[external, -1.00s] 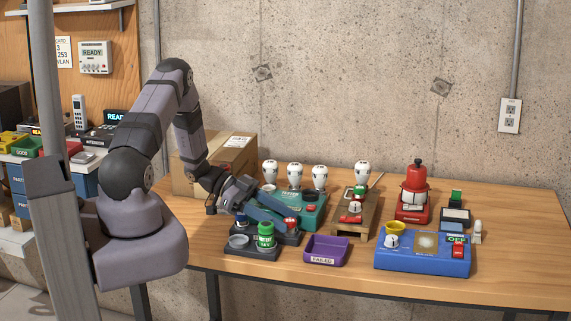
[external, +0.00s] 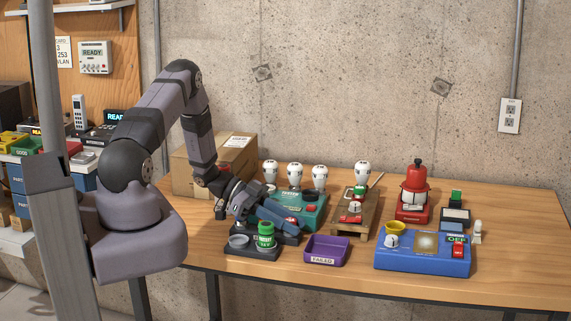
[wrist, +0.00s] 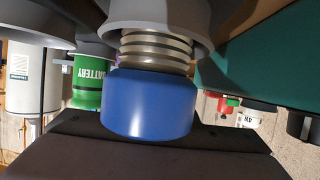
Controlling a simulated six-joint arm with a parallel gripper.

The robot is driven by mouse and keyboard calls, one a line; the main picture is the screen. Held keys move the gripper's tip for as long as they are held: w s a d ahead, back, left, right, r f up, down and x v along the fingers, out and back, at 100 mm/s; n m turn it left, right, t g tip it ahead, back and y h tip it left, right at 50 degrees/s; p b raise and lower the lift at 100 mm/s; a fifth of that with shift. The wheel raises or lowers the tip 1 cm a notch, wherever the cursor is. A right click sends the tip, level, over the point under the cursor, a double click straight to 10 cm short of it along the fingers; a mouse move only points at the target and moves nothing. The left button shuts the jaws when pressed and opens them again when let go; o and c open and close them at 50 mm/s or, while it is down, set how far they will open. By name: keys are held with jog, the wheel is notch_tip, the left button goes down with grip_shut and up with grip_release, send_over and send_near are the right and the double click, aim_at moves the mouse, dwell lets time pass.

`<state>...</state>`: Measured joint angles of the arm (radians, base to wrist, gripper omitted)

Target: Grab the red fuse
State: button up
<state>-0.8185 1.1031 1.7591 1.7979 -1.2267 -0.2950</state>
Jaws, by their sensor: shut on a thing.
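My gripper (external: 292,226) is low over the dark block, in front of the teal box. In the wrist view a blue-capped piece (wrist: 150,104) with a ribbed metal neck fills the middle, against my dark jaw. My gripper appears shut on this piece. The neck still meets a grey ring (wrist: 165,25). The jaw tips are mostly hidden in the external view. I cannot pick out a red fuse for sure. A small red piece (wrist: 224,106) shows farther back in the wrist view, apart from my gripper.
A green battery (external: 265,236) stands close beside my gripper on the dark block. The teal box (external: 316,216) is just behind. A purple tray (external: 326,251) and a blue device (external: 423,254) stand to the right. The right end of the table is clear.

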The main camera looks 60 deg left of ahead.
aim_at(290, 220)
jog(key=shift+r, duration=0.15)
jog(key=shift+r+b, duration=1.35)
jog(key=shift+r, duration=3.5)
